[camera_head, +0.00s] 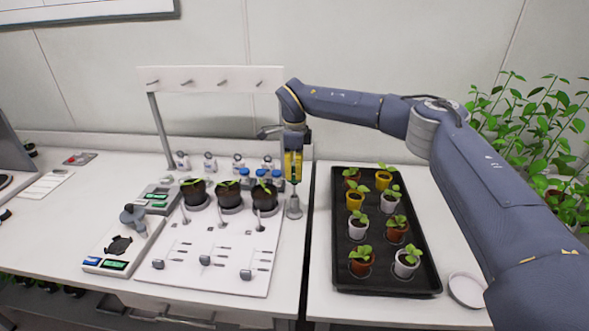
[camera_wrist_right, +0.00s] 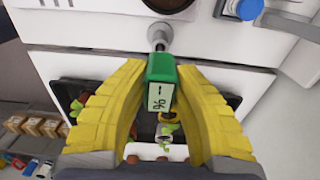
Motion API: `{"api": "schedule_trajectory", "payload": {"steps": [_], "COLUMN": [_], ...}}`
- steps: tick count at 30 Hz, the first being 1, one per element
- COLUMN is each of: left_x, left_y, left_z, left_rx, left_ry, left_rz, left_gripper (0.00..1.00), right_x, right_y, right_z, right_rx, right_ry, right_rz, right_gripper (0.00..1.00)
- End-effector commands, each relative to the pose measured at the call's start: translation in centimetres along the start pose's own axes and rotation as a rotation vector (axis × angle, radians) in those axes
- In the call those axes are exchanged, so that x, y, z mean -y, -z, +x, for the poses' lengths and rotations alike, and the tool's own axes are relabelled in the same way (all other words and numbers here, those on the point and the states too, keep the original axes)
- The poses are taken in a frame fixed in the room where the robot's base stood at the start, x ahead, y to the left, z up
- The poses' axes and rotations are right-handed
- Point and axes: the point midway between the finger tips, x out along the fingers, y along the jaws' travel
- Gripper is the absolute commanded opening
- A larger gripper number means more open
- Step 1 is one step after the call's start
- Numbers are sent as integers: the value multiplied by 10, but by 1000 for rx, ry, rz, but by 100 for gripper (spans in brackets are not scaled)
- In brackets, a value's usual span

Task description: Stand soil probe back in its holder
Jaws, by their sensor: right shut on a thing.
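The soil probe has a green head with a small pale display, seen in the right wrist view (camera_wrist_right: 161,82). My right gripper (camera_head: 293,178) is shut on it, with the yellow fingers on either side of the head. In the head view the probe hangs upright below the fingers, above a small grey holder (camera_head: 294,209) at the right edge of the left bench. The holder also shows in the wrist view (camera_wrist_right: 159,36), just beyond the green head. Whether the probe's tip is inside the holder or just above it, I cannot tell. My left gripper is out of view.
A white board (camera_head: 212,255) with several dark pots stands left of the holder, with blue-capped bottles behind. A black tray (camera_head: 415,279) of seedlings is on the right bench, across a gap. A peg rack (camera_head: 215,80) stands behind.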

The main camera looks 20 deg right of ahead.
Motion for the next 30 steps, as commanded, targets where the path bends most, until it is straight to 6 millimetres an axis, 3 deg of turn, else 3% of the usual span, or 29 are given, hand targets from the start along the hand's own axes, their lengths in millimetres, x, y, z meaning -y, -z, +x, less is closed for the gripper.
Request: {"api": "schedule_trajectory", "payload": {"steps": [30], "left_x": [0], "left_y": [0], "left_z": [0], "left_rx": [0], "left_ry": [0], "left_rz": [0], "left_gripper": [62], "right_x": [0], "right_y": [0], "right_z": [26], "right_rx": [0], "right_ry": [0], "right_rz": [-1], "right_gripper": [0]}}
